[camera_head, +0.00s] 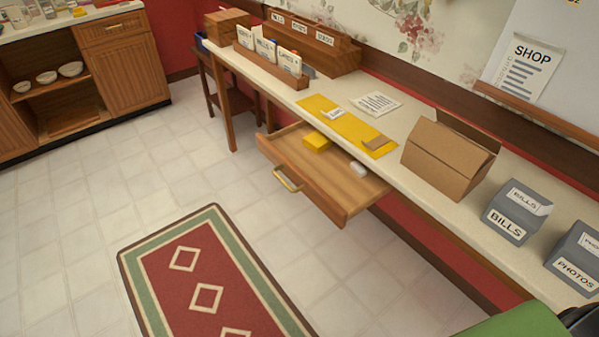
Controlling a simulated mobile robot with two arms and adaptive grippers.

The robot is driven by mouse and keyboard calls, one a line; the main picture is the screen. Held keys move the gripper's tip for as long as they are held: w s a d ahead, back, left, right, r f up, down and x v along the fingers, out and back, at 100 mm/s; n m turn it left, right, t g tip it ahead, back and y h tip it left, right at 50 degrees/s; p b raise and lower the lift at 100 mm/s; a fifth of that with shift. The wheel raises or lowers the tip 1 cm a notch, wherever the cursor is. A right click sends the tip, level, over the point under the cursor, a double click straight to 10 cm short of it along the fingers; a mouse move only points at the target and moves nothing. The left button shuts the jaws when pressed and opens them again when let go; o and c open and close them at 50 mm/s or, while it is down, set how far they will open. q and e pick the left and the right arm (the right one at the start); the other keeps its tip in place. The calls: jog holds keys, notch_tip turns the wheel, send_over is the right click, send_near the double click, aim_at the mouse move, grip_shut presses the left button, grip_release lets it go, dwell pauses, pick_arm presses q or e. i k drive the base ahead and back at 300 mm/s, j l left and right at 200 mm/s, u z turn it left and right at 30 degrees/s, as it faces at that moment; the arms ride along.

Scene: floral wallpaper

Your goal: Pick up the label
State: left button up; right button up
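A small white label (334,113) with dark print lies on a long yellow envelope or folder (352,128) on the desk. Other labels show on the grey BILLS box (514,212) and the grey PHOTOS box (577,261) at the right, each with a printed front and a white piece on top. I cannot tell which label the task names. Neither gripper can be made out. A dark shape at the lower right corner, beside a green surface, is cut off by the edge.
The desk drawer (325,178) is open, holding a yellow block (316,141) and a small white item (358,168). An open cardboard box (447,160) and a printed sheet (376,103) are on the desk (395,120). A red rug (208,298) lies on otherwise clear floor.

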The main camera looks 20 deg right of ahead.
aim_at(332, 115)
jog(key=u, duration=0.35)
jog(key=i+u, duration=0.2)
jog(key=i, duration=3.1)
jog(key=i+z, duration=0.25)
jog(key=i, duration=0.2)
jog(key=i+j+z, duration=0.25)
jog(key=i, duration=0.2)
jog(key=i+j+z, duration=0.25)
jog(key=i, duration=0.2)
jog(key=z, duration=2.3)
